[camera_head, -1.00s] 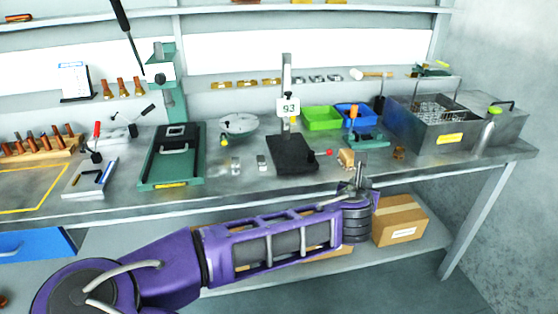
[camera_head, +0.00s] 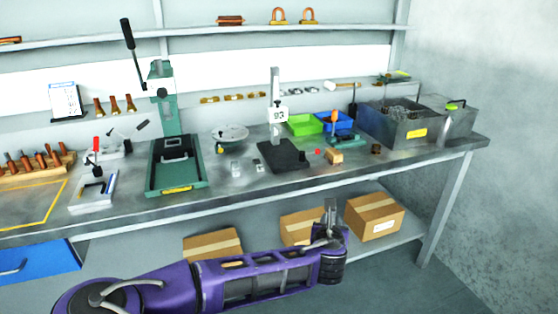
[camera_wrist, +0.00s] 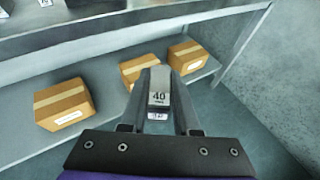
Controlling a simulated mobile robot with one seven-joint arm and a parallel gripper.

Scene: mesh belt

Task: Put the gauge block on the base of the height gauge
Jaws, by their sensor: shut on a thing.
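The height gauge stands on the bench, with a pale upright column, a head marked 93 (camera_head: 279,115) and a flat black base (camera_head: 284,156). The base looks bare on top. My gripper (camera_head: 331,208) is in front of the bench, below the level of its top, right of the gauge in the head view. In the wrist view my gripper (camera_wrist: 158,95) is shut on a grey gauge block (camera_wrist: 159,98) marked 40. The block sits between the fingers. In the head view the held block is too small to make out.
Two small metal blocks (camera_head: 235,168) (camera_head: 260,164) stand left of the base. A red-tipped part (camera_head: 317,152) and a wooden piece (camera_head: 334,156) lie right of it.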

